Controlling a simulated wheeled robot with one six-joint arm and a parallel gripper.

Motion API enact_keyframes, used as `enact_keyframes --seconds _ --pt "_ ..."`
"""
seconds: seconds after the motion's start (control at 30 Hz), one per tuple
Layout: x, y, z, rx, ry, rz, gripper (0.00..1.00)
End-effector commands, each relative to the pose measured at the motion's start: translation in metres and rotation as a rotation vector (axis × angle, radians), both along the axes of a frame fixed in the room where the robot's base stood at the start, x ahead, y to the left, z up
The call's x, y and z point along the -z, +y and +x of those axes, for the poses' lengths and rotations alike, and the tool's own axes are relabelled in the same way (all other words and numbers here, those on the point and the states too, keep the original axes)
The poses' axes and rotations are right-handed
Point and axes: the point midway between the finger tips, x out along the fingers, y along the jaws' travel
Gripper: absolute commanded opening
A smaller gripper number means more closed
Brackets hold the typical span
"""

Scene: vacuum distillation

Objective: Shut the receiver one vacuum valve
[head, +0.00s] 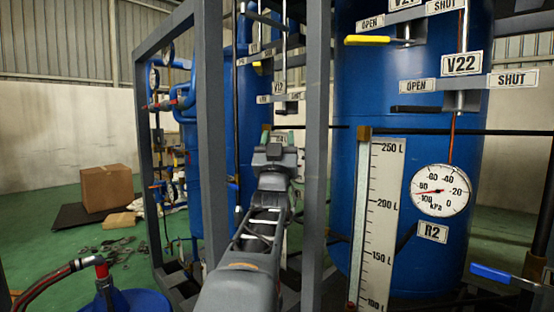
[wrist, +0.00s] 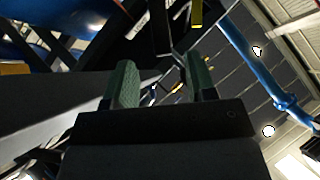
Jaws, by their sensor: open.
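My gripper (head: 277,138) reaches forward between the frame posts in the head view, below the V12 sign. In the wrist view its two green fingers (wrist: 160,75) stand apart, with nothing held between them. The V12 sign (head: 279,61) hangs with small OPEN and SHUT plates (head: 290,97) on the left, farther tank (head: 205,150). Which valve is receiver one's vacuum valve is not readable, and its handle is largely hidden or too small to judge. A yellow piece (wrist: 196,12) shows above the right finger in the wrist view; I cannot tell what it is.
The right tank (head: 350,75) carries the V22 sign (head: 461,64), a black handle (head: 420,109), a yellow handle (head: 367,40) and the R2 gauge (head: 440,190). Grey posts (head: 212,150) (head: 316,150) stand close on both sides of my arm. A cardboard box (head: 108,187) is far left.

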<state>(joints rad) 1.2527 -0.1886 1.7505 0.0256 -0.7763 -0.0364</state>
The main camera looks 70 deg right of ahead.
Motion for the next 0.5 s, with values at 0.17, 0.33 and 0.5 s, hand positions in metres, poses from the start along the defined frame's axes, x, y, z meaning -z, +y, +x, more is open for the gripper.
enact_keyframes --seconds 0.17,0.33,0.5 --pt "0.019 0.018 -0.005 0.000 0.000 0.000 0.51" --pt "0.027 0.026 -0.008 0.000 0.000 -0.001 0.51" --pt "0.030 0.029 -0.008 0.000 0.000 0.000 0.51"
